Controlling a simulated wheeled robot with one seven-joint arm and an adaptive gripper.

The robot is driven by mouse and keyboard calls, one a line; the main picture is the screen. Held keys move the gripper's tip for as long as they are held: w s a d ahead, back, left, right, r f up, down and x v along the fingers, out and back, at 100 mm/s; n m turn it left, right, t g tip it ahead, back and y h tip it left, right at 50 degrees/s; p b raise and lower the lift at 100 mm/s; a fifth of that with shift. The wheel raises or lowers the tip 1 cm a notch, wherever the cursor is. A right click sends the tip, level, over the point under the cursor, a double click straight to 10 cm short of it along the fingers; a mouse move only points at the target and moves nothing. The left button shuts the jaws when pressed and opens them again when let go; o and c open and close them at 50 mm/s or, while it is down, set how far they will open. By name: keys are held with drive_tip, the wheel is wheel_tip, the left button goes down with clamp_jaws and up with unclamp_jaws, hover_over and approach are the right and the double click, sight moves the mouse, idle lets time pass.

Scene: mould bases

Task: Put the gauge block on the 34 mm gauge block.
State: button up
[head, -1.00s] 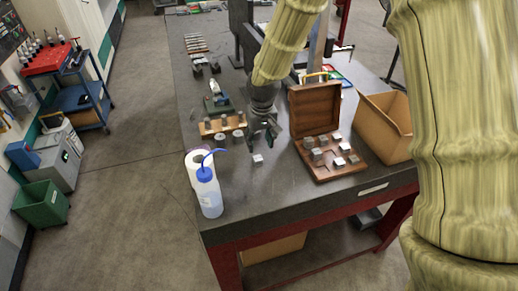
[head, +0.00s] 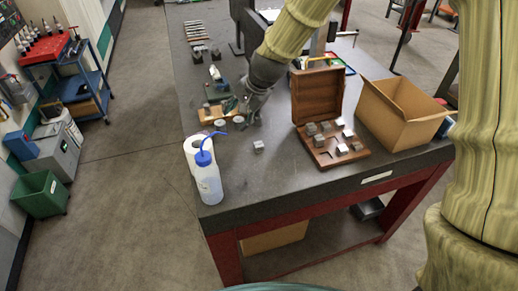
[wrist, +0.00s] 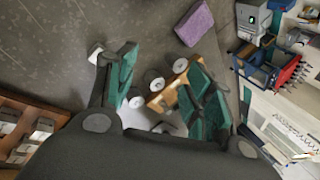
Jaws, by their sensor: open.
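In the wrist view a pale block (wrist: 95,53), apparently the same one, shows partly behind the left finger. Several grey blocks sit in the wooden case (head: 322,163), whose edge also shows in the wrist view (wrist: 40,104). I cannot read sizes, so I cannot tell which is the 34 mm gauge block. My gripper (head: 244,122) is open and empty, above the bench just behind and left of the lone block. Its teal fingers are spread in the wrist view (wrist: 162,62).
A wooden rack with grey cylinders (head: 210,116) is close to my gripper. A cardboard box (head: 400,115) is right of the case. Bare bench lies around the lone block.

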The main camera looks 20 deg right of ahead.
drive_tip(key=w+m+t, duration=0.1)
drive_tip(key=m, duration=0.4)
drive_tip(key=m+g+h+b, duration=0.1)
drive_tip(key=m+h+b, duration=0.3)
drive_tip(key=m, duration=1.6)
approach(259, 144)
drive_tip(key=shift+y, duration=0.5)
drive_tip(key=shift+d+b+x, duration=0.2)
drive_tip(key=shift+x, duration=2)
drive_tip(key=shift+d+b+x, duration=0.2)
drive_tip(key=shift+x, duration=2)
clamp_jaws()
